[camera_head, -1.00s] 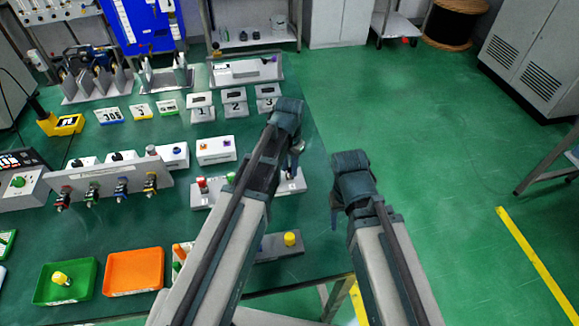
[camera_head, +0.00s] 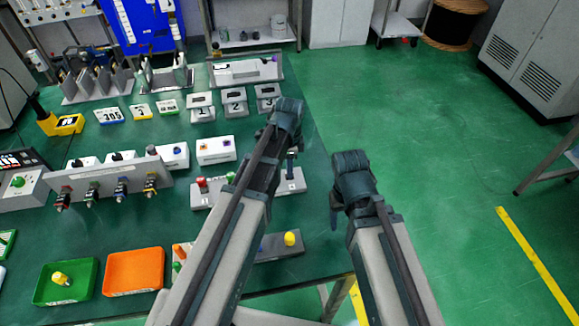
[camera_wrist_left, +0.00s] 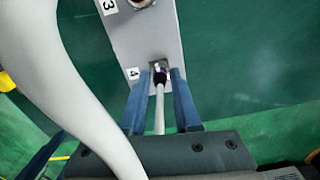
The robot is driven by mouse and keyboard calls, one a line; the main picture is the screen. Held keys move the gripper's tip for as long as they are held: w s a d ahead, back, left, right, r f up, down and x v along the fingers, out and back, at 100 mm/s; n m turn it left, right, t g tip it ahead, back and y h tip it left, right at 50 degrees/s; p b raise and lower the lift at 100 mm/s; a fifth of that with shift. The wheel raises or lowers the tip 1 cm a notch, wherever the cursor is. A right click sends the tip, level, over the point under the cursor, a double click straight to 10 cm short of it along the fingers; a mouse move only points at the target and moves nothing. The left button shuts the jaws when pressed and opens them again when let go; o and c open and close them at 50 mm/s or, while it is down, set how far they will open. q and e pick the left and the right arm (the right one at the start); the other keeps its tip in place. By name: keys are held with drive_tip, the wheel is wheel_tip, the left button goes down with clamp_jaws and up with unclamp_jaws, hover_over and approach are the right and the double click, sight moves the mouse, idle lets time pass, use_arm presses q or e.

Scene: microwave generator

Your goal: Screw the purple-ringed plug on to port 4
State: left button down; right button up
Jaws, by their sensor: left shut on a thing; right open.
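My left gripper (camera_wrist_left: 159,82) is shut on the purple-ringed plug (camera_wrist_left: 160,75) in the left wrist view. The plug's tip is at port 4 on the pale port panel (camera_wrist_left: 160,35), next to the label 4 (camera_wrist_left: 133,73). The tip overlaps the port's metal fitting (camera_wrist_left: 158,64); how deep it sits I cannot tell. A white cable (camera_wrist_left: 160,115) runs back from the plug between the fingers. In the head view my left gripper (camera_head: 291,165) points down at the panel's right end (camera_head: 292,184). My right gripper (camera_head: 334,212) is open and empty, beyond the table's right edge.
Port 3 (camera_wrist_left: 140,3) is beside port 4. Red (camera_head: 202,184) and green caps stand on the panel's left part. A dark block with a yellow knob (camera_head: 290,239) is near the front edge. Green and orange trays (camera_head: 135,270) lie front left. A thick white cable curve crosses the wrist view.

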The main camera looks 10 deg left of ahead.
use_arm(q)
drive_tip(key=shift+m, duration=1.2)
drive_tip(key=c, duration=0.6)
unclamp_jaws()
drive_tip(key=shift+r, duration=0.1)
use_arm(e)
drive_tip(key=shift+r, duration=0.1)
use_arm(q)
wheel_tip(320, 180, up, 14)
drive_tip(key=p, duration=1.3)
drive_tip(key=shift+f+p, duration=0.2)
drive_tip(key=shift+p, duration=0.2)
use_arm(e)
wheel_tip(320, 180, up, 14)
drive_tip(key=shift+f, duration=0.2)
use_arm(q)
drive_tip(key=shift+s, duration=0.1)
